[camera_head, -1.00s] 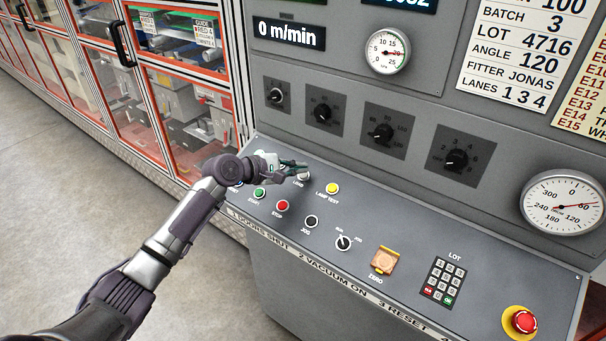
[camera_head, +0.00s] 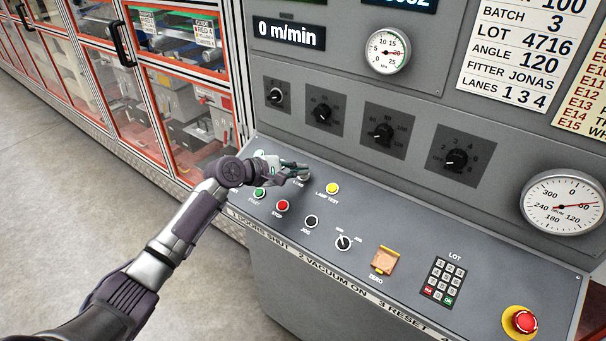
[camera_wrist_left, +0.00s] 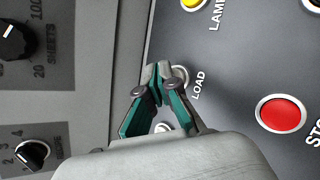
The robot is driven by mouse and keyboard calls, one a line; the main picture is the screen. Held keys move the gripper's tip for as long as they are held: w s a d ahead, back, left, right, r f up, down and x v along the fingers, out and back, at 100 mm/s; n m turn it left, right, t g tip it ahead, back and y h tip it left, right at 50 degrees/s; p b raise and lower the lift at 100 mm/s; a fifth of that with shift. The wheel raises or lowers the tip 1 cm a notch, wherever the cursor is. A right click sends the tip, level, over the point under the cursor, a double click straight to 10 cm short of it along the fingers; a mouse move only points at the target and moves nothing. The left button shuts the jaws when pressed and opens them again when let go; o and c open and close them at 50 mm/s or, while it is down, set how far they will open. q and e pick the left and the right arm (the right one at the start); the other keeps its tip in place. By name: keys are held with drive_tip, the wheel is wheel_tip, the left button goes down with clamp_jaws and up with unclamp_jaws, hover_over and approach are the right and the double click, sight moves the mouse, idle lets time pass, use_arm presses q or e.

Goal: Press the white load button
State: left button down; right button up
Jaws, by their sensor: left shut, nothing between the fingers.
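The white load button (camera_wrist_left: 182,75) sits on the sloped grey console beside its "LOAD" label. In the left wrist view it is partly hidden behind my fingertips. In the head view the button (camera_head: 303,177) shows just below the fingertips. My left gripper (camera_head: 303,167) reaches over the console from the left. In the left wrist view the left gripper (camera_wrist_left: 160,74) is shut and empty, with its tips over or right beside the button. I cannot tell whether they touch it. My right gripper is not in view.
Close by are the yellow lamp test button (camera_head: 332,188), green start button (camera_head: 259,193) and red stop button (camera_head: 282,205). A black jog button (camera_head: 311,221), keypad (camera_head: 443,281) and red emergency stop (camera_head: 525,321) lie further right. Knobs line the upright panel behind.

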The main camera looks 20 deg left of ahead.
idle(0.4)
use_arm(q)
drive_tip(key=shift+w+f, duration=0.1)
drive_tip(key=shift+f, duration=0.4)
idle(0.5)
drive_tip(key=shift+r, duration=0.1)
drive_tip(key=shift+s+r+p, duration=0.3)
drive_tip(key=shift+r+p, duration=0.45)
drive_tip(key=shift+p, duration=0.25)
drive_tip(key=shift+a+r+p, duration=0.15)
drive_tip(key=shift+r+p, duration=0.3)
drive_tip(key=shift+p, duration=0.1)
drive_tip(key=r+p, duration=0.1)
drive_tip(key=s+r+p, duration=0.1)
drive_tip(key=p, duration=0.1)
drive_tip(key=r+p, duration=0.1)
drive_tip(key=p, duration=0.1)
drive_tip(key=shift+s+a+r, duration=0.25)
drive_tip(key=shift+s+r, duration=0.1)
drive_tip(key=shift+s, duration=0.05)
drive_tip(key=shift+f, duration=0.1)
